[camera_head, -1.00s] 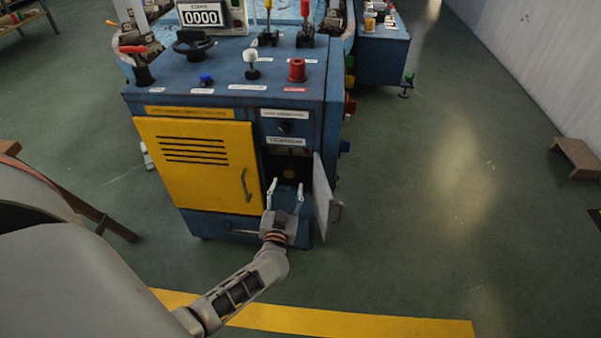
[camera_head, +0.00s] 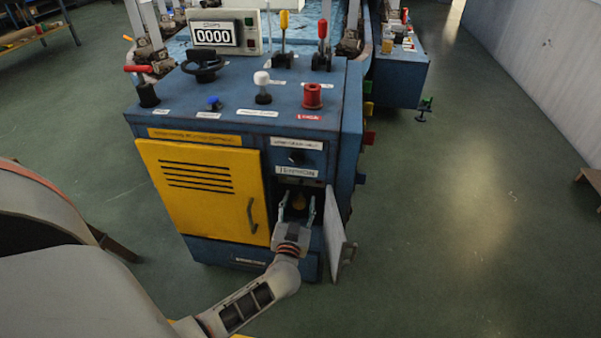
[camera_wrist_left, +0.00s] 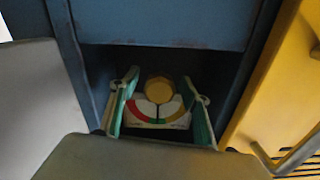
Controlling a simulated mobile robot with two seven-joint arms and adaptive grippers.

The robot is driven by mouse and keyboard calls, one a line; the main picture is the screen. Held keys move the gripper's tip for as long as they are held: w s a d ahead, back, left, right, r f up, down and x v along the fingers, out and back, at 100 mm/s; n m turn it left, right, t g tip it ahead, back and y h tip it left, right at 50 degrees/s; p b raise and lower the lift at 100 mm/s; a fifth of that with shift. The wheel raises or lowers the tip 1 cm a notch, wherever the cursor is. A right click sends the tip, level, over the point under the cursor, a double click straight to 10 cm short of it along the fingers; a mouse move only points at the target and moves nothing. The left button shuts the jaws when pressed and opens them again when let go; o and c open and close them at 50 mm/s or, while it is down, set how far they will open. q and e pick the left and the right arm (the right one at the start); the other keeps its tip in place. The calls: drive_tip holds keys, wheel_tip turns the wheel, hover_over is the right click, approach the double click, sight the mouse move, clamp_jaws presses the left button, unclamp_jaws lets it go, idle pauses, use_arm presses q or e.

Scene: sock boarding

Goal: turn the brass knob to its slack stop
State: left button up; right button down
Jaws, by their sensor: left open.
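The brass knob (camera_head: 299,201) sits inside a dark recess in the front of the blue machine, behind an open grey door. In the left wrist view the round knob (camera_wrist_left: 158,91) shows above a dial plate (camera_wrist_left: 157,113) with red, white, yellow and green sectors. My left gripper (camera_head: 296,204) is at the recess opening. Its fingers are open, one on each side of the knob and apart from it; they also show in the left wrist view (camera_wrist_left: 160,112). The knob's turn angle is hard to read. My right gripper is not in view.
The open grey door (camera_head: 335,232) stands just right of my left gripper. A yellow panel with a handle (camera_head: 203,194) is to its left. The blue machine top (camera_head: 235,100) carries levers, a red knob and a counter reading 0000.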

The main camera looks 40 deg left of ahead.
use_arm(q)
drive_tip(key=shift+r, duration=0.1)
drive_tip(key=c, duration=1.1)
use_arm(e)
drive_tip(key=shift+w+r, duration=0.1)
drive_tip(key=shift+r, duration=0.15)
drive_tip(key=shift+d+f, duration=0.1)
use_arm(q)
drive_tip(key=shift+n, duration=0.3)
